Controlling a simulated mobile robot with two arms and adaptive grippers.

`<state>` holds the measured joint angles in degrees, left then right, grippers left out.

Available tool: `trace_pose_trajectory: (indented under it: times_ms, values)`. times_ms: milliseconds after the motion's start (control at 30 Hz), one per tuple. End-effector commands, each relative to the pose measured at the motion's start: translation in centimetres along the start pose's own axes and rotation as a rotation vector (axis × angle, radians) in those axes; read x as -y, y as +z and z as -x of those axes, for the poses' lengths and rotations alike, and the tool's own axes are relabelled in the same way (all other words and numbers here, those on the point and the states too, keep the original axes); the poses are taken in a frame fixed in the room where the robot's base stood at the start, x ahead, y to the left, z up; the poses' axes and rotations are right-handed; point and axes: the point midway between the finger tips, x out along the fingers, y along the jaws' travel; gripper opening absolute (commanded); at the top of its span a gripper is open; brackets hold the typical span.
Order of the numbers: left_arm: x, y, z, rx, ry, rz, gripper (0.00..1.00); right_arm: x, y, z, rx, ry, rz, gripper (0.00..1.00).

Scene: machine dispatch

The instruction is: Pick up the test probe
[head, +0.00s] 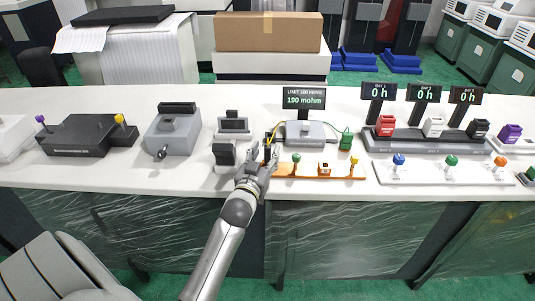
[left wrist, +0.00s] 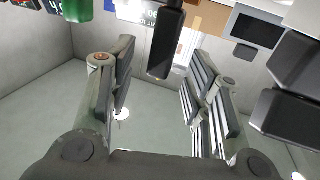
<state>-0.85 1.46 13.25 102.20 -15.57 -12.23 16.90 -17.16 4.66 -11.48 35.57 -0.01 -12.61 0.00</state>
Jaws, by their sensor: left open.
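My left gripper (head: 258,163) reaches over the bench at the left end of an orange rack (head: 310,175). In the left wrist view its two fingers (left wrist: 160,75) are spread apart with nothing held between them. A black upright handle, seemingly the test probe (left wrist: 165,42), shows between and beyond the fingers. In the head view the probe (head: 267,148) is mostly hidden by the gripper, close to a yellow wire. A grey meter (head: 305,133) with a screen reading 190 mohm (head: 304,99) stands just behind. My right gripper is not in view.
A green clip-like piece (head: 346,138) stands right of the meter. Small dark-topped stands (head: 233,126) are close on the left. Farther left are a grey device (head: 173,134) and a black box (head: 85,137). Bays with coloured blocks (head: 430,145) fill the right.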

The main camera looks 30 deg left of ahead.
Motion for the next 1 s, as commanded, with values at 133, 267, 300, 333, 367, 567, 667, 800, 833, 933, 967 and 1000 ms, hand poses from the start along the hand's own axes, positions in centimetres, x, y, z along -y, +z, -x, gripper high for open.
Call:
trace_pose_trajectory:
  times_ms: [133, 267, 300, 333, 367, 567, 667, 800, 833, 933, 967, 1000]
  values:
    - [0.0, -0.3, -2.0, -0.001, 0.000, -0.002, 0.46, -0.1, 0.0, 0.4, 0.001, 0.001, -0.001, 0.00]
    - [0.0, -0.2, -2.6, 0.000, 0.000, -0.001, 0.46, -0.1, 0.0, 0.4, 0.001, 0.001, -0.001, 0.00]
    - [0.0, -0.2, -2.7, 0.000, 0.000, -0.001, 0.46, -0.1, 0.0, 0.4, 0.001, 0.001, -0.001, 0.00]
    - [0.0, -0.2, -2.7, 0.000, 0.000, -0.001, 0.46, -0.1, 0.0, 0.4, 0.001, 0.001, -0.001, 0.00]
    - [0.0, -0.2, -2.7, 0.000, 0.000, -0.001, 0.46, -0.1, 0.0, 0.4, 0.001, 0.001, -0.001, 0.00]
    - [0.0, -0.2, -2.7, 0.000, 0.000, -0.001, 0.35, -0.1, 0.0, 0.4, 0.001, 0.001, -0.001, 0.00]
    - [0.0, -0.2, -2.7, 0.000, 0.000, -0.001, 0.23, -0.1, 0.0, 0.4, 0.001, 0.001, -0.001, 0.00]
    - [0.0, -0.2, -2.7, 0.000, 0.000, -0.001, 0.05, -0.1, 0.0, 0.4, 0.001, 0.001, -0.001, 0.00]
    - [0.0, -0.2, -2.7, 0.000, 0.000, -0.001, 0.01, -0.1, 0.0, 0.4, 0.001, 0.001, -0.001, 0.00]
    - [0.0, -0.2, -2.7, 0.000, 0.000, -0.001, 0.00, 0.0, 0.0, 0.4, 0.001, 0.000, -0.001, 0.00]
    - [0.0, -0.2, -2.7, 0.000, 0.000, -0.001, 0.00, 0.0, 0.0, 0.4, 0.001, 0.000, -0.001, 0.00]
    - [0.0, -0.2, -2.7, 0.000, 0.000, -0.001, 0.00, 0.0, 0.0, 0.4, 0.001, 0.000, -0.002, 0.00]
